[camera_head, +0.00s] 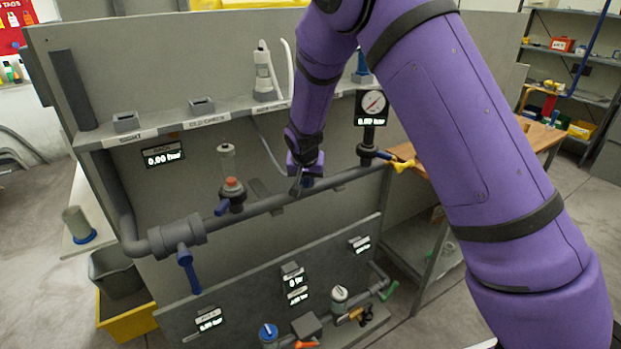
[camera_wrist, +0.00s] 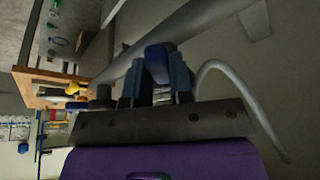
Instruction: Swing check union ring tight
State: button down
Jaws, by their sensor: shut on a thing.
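A grey horizontal pipe (camera_head: 268,205) crosses the front of the grey panel. My gripper (camera_head: 302,184) is at the middle of this pipe, shut on a small blue part. The blue part (camera_wrist: 156,56) shows between the two fingers in the wrist view, with the grey pipe (camera_wrist: 180,32) just beyond it. The gripper covers most of this part, so I cannot tell whether it is the union ring of the swing check. A thick grey fitting (camera_head: 180,234) with a blue lever (camera_head: 188,270) below it sits at the pipe's left end.
A round gauge (camera_head: 373,104) and a yellow handle (camera_head: 402,166) stand right of my gripper. A clear cylinder with a red-orange part (camera_head: 232,186) stands left. A labelled shelf (camera_head: 215,119) runs above the pipe. A lower panel with valves (camera_head: 270,290) is below.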

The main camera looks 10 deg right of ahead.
jog(key=shift+w+a+m, duration=0.1)
jog(key=shift+a+m, duration=0.25)
jog(key=shift+m, duration=0.15)
dwell(0.3)
jog(key=c, duration=1)
grip_release()
jog(key=v, duration=1)
jog(key=shift+a+r, duration=0.3)
jog(key=shift+r, duration=0.1)
